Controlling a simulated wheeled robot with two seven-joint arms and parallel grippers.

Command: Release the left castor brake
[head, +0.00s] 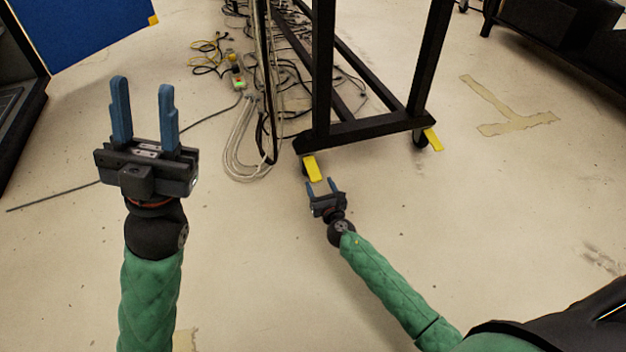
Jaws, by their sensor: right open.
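The black wheeled frame (365,130) stands on the floor with a castor at each end of its near foot. The left castor carries a yellow brake tab (312,168) that slopes downward toward me. The right castor carries another yellow tab (433,139). My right gripper (321,186) is open, with its blue fingers just below the left tab's lower end; I cannot tell whether they touch it. The left castor's wheel is mostly hidden behind the tab. My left gripper (144,100) is open and empty, raised well to the left of the frame.
Cables (245,140) hang and lie on the floor left of and behind the frame. A blue panel (80,28) is at the upper left. Dark furniture (560,40) stands at the upper right. Floor right of the frame is clear, with tape marks (515,123).

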